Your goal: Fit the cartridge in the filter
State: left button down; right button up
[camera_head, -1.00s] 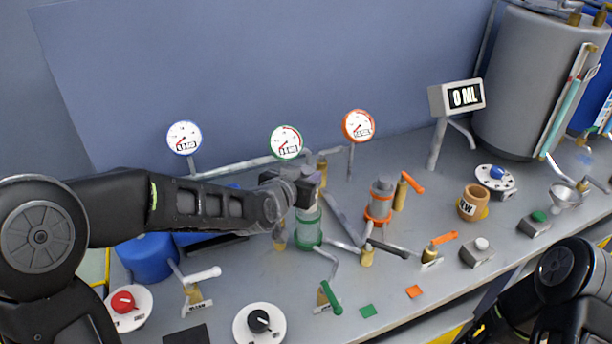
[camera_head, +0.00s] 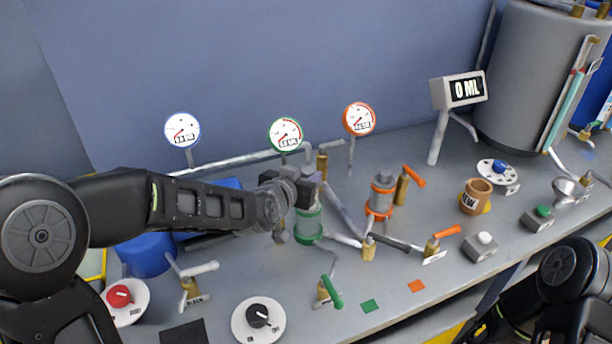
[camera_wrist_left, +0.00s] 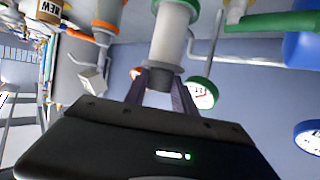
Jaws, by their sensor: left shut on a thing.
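My left gripper (camera_head: 306,188) is shut on the dark grey knob (camera_wrist_left: 160,76) on top of a pale cylinder, which looks like the cartridge (camera_wrist_left: 170,40). The gripper is directly above the green-banded filter (camera_head: 308,224), a clear upright housing on the bench. In the left wrist view the cylinder lines up with the green rim (camera_wrist_left: 189,8). I cannot tell how deep it sits in the housing. An orange-banded filter (camera_head: 380,198) with a grey top stands to the right. My right gripper is out of the head view; only part of that arm shows at lower right.
A brown cup marked NEW (camera_head: 474,198) stands at the right. Pipes, brass valves and levers surround the filters, including a green lever (camera_head: 332,292) in front. Gauges stand behind, such as the green-rimmed gauge (camera_head: 286,134). A grey tank (camera_head: 530,90) fills the back right.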

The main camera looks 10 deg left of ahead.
aim_at(306, 213)
pick_arm(q)
jog(key=shift+f+b, duration=3.35)
jog(key=shift+f, duration=0.25)
jog(key=c, duration=0.9)
grip_release()
jog(key=shift+c, duration=0.2)
jog(key=shift+s, duration=0.1)
jog(key=v, duration=0.7)
jog(key=shift+s+r, duration=0.2)
jog(key=shift+s, duration=0.05)
jog(key=shift+a, duration=0.1)
